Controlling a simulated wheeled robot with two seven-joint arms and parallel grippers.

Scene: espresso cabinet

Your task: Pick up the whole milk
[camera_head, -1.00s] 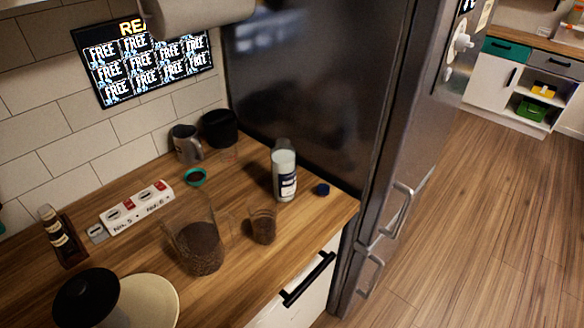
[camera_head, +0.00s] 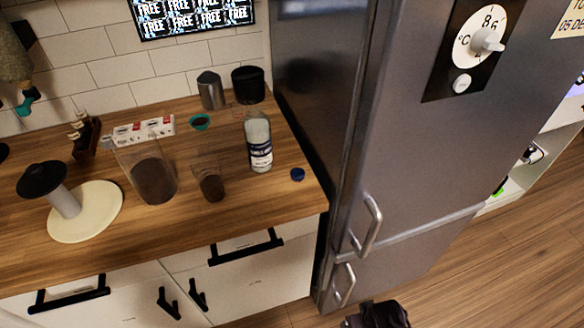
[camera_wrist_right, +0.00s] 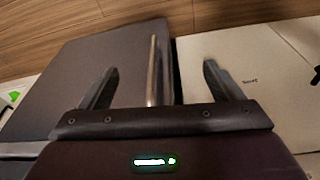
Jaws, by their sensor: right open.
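A clear bottle with pale contents and a dark blue and white label (camera_head: 258,143) stands upright on the wooden counter, near the fridge. It looks like milk, but I cannot read the label. A small blue cap (camera_head: 298,174) lies on the counter just right of it. My right gripper (camera_wrist_right: 160,70) is open with nothing held, its two fingers apart. A metal bar handle (camera_wrist_right: 152,72) shows between the fingers in the wrist view; I cannot tell how far ahead it is. A dark part of my right arm shows at the bottom of the head view. My left gripper is out of view.
The tall grey fridge (camera_head: 400,130) has handles (camera_head: 367,225) and stands right of the counter (camera_head: 200,222). Left of the bottle stand a small brown-filled glass (camera_head: 211,188), a larger container (camera_head: 153,182) and a round stand (camera_head: 84,212). Wooden floor (camera_head: 470,260) is open at right.

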